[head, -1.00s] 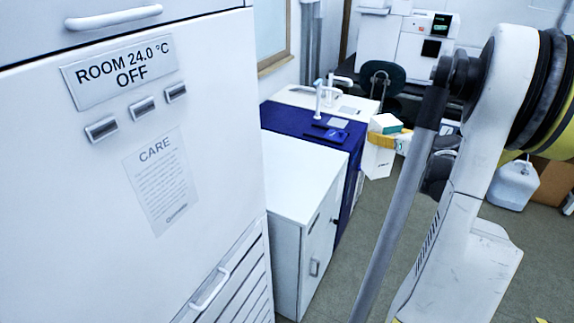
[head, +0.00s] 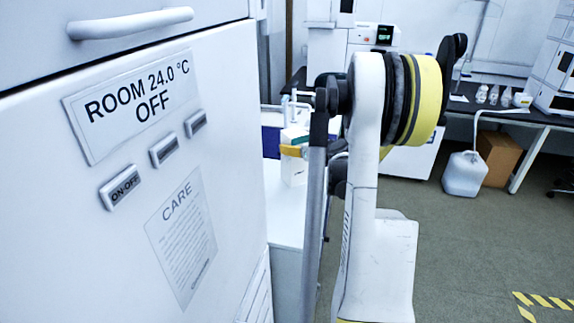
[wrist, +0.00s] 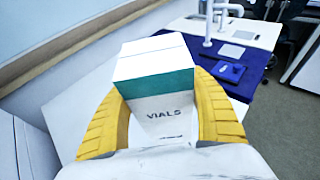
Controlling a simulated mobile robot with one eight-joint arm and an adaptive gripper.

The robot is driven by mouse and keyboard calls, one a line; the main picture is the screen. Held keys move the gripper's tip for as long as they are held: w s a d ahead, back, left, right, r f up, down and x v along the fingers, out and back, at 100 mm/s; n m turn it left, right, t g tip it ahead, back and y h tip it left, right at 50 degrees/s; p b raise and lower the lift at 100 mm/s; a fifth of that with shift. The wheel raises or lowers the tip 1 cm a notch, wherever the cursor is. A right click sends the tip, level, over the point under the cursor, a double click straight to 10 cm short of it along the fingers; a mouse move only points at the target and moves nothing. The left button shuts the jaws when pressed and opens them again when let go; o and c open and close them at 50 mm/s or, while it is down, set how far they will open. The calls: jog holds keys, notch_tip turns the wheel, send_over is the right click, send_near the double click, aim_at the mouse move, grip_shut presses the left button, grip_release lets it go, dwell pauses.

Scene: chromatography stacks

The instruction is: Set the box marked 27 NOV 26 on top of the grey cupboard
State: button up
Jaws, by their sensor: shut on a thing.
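A white box with a green band and the word VIALS (wrist: 165,107) is between the yellow fingers of my gripper (wrist: 160,95). The date 27 NOV 26 cannot be read on it. In the head view the box (head: 293,172) and my gripper (head: 292,151) show partly behind my arm. The pale grey cupboard (head: 284,212) has a bare top and stands behind my arm. In the wrist view its top (wrist: 75,105) lies below and around the box. I cannot tell how large the gap under the box is.
A large white appliance (head: 120,215) with an OFF sign fills the left. A bench with a blue cover (wrist: 222,70) stands beyond the cupboard and holds white fittings. A white jug (head: 464,174) and a carton (head: 498,158) stand on the floor at right.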

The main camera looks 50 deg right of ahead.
jog(key=shift+w+a+f+b, duration=0.1)
jog(key=shift+w+f+b, duration=0.3)
jog(key=shift+f, duration=0.5)
jog(key=shift+w+a+f+b, duration=0.1)
jog(key=shift+w+f+b, duration=0.3)
jog(key=shift+f, duration=0.55)
jog(key=shift+w+a+f+b, duration=0.1)
jog(key=shift+w+f+b, duration=0.15)
jog(key=shift+w+f, duration=0.45)
jog(key=shift+s+f, duration=0.2)
jog(key=shift+f, duration=0.05)
jog(key=shift+f, duration=0.2)
jog(key=o, duration=1.4)
jog(key=shift+r, duration=0.1)
jog(key=shift+r, duration=0.1)
jog(key=shift+s+r, duration=0.2)
jog(key=p+v, duration=0.2)
jog(key=v, duration=0.9)
jog(key=shift+s+p, duration=0.25)
jog(key=shift+p, duration=0.1)
